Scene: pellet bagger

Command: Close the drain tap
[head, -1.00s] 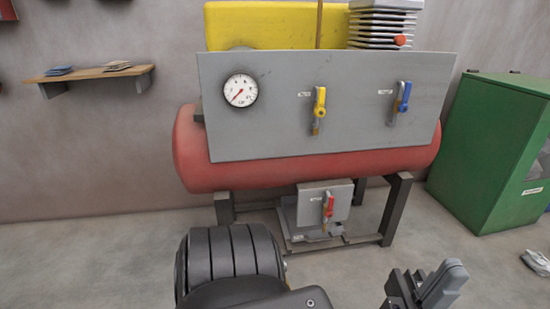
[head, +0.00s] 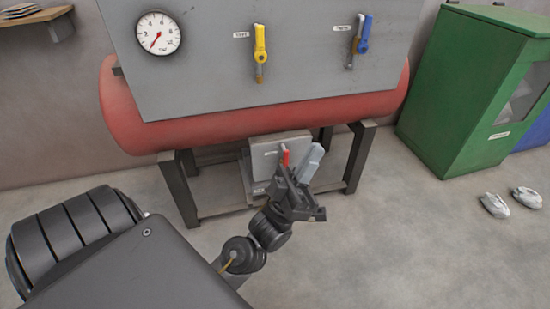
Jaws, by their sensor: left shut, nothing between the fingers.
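The red-handled tap (head: 285,157) sits on a small grey box (head: 267,151) under the red tank. Only the upper part of its red handle shows; my left gripper hides the lower part, so its full angle cannot be read. My left gripper (head: 313,152) is shut and empty. My right gripper is not in view.
The grey panel (head: 200,60) above carries a gauge (head: 158,34), a yellow-handled tap (head: 260,45) and a blue-handled tap (head: 362,35). The red tank (head: 125,105) stands on dark legs (head: 179,190). A green cabinet (head: 450,90) is at right, with pale bundles (head: 495,205) on the floor.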

